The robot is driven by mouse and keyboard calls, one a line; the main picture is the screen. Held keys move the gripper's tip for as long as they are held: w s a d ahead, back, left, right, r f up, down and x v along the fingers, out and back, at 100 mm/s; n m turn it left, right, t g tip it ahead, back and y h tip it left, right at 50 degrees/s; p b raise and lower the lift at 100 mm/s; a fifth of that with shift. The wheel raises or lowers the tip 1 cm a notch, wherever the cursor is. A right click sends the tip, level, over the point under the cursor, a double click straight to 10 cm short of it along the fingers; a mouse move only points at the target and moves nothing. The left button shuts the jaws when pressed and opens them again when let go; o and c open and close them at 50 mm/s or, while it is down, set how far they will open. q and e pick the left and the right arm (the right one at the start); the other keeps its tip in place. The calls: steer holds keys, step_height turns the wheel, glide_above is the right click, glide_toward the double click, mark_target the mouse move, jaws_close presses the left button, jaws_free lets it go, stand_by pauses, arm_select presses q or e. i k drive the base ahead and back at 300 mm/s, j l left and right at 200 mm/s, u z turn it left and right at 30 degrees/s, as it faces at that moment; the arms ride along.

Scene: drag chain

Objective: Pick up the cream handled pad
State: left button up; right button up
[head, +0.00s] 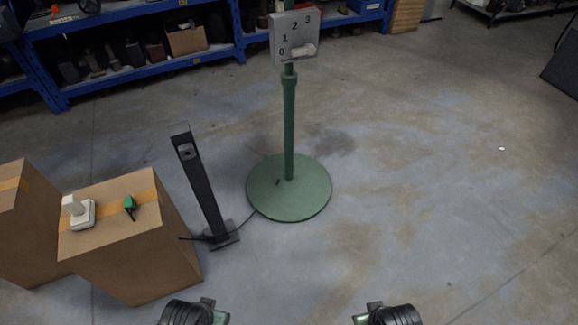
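The cream handled pad (80,214) lies on top of a cardboard box (135,235) at the left, near the box's left edge, with its handle standing up. My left gripper (205,312) shows only in part at the bottom edge, low and to the right of the box, well apart from the pad. My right gripper (375,314) also shows only in part at the bottom edge, right of centre. The fingers of both are not clear enough to show whether they are open or shut.
A small green and black object (130,206) lies beside the pad. Another box (25,225) stands left. A black post (200,190) with a cable and a green stand (290,195) with a numbered panel (294,34) stand beyond. Blue shelves (150,12) line the back. The right floor is clear.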

mark_target(83, 212)
steer(key=u, duration=1.7)
